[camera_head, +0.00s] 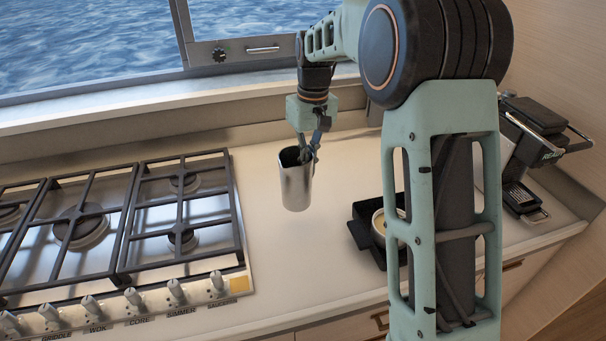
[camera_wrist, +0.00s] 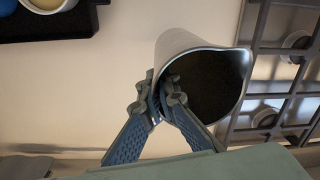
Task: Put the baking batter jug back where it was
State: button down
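The baking batter jug (camera_head: 296,188) is a plain metal jug with a pouring lip, upright or nearly so, over the pale counter to the right of the stove. My gripper (camera_head: 313,150) is at its rim on the right side. In the wrist view the fingers (camera_wrist: 162,100) are closed on the wall of the jug (camera_wrist: 185,42), one finger inside the mouth and one outside. The inside looks dark. I cannot tell whether its base touches the counter or hangs just above it.
The gas stove (camera_head: 235,252) with black grates lies to the left. A black tray (camera_head: 357,232) holding a pale-filled bowl (camera_head: 378,228) is to the right, partly hidden by my arm. A black appliance (camera_head: 540,115) stands far right. The counter (camera_head: 300,255) before the jug is clear.

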jog(key=w+a+f, duration=0.1)
jog(key=w+f, duration=0.2)
jog(key=f, duration=0.4)
jog(key=shift+p, duration=0.35)
jog(key=c, duration=2.2)
grip_release()
jog(key=shift+f, duration=0.1)
jog(key=shift+o, duration=0.2)
jog(key=r, duration=1.2)
jog(key=shift+d+r, duration=0.15)
jog(key=shift+d, duration=0.1)
